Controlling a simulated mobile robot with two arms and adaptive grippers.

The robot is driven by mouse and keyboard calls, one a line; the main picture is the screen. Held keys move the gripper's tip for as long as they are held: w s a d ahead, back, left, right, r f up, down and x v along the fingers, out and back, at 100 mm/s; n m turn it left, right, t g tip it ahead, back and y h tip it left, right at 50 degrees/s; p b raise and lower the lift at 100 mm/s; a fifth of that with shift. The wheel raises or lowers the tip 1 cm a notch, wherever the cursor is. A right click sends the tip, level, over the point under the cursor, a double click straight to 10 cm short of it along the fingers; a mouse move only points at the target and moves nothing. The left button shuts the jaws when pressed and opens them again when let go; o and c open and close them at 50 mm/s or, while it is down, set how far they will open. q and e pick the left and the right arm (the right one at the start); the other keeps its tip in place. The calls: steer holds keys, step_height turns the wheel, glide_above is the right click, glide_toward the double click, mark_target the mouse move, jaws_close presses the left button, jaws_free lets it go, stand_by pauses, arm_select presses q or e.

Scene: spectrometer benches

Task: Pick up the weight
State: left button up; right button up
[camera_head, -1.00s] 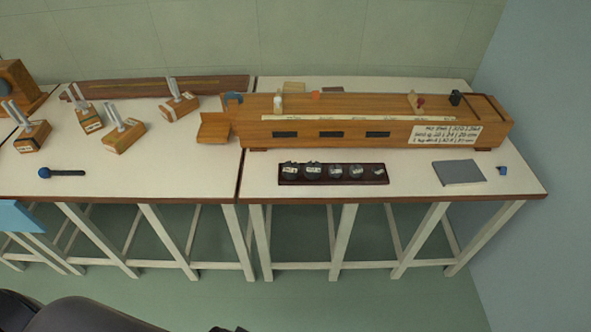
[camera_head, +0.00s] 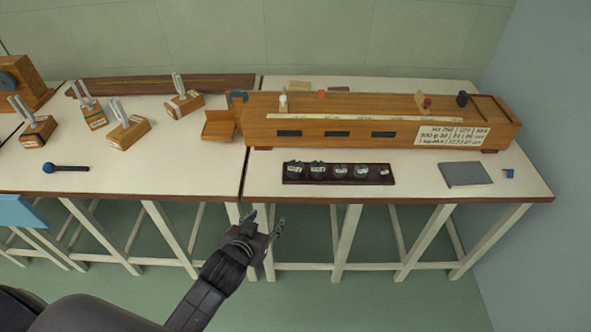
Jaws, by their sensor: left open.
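Several dark round weights with pale labels sit in a row in a dark tray (camera_head: 339,182) on the right bench. They get smaller from left to right: a large weight (camera_head: 294,170) at the left end, a middle one (camera_head: 340,171), and a very small one (camera_head: 384,172) at the right end. I cannot tell which of them the task means. My left gripper (camera_head: 262,218) is open and empty, in front of the bench's front edge, below and left of the tray. It touches none of the weights. My right gripper is not in view.
A long wooden box (camera_head: 375,120) with a written label stands behind the tray. A grey plate (camera_head: 466,174) and a small blue piece (camera_head: 509,173) lie at the right. Tuning forks on wooden blocks (camera_head: 129,133) and a mallet (camera_head: 66,168) are on the left bench (camera_head: 130,180).

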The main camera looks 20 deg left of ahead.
mark_target(293, 170)
arm_select(q)
steer(key=w+r+t, duration=0.1)
steer(key=w, duration=0.2)
steer(key=w+d+r+t+h, duration=0.1)
steer(key=w+r+t, duration=0.1)
steer(key=w, duration=0.1)
steer(key=w+d+r+t+h, duration=0.1)
steer(key=w+r, duration=0.1)
steer(key=w, duration=0.1)
steer(key=shift+w+m+t, duration=0.2)
steer(key=shift+m+t, duration=0.1)
steer(key=shift+m, duration=0.1)
steer(key=shift+f+x, duration=0.2)
steer(key=shift+x, duration=3.55)
steer(key=c, duration=1.2)
steer(key=shift+r, duration=0.15)
jaws_close()
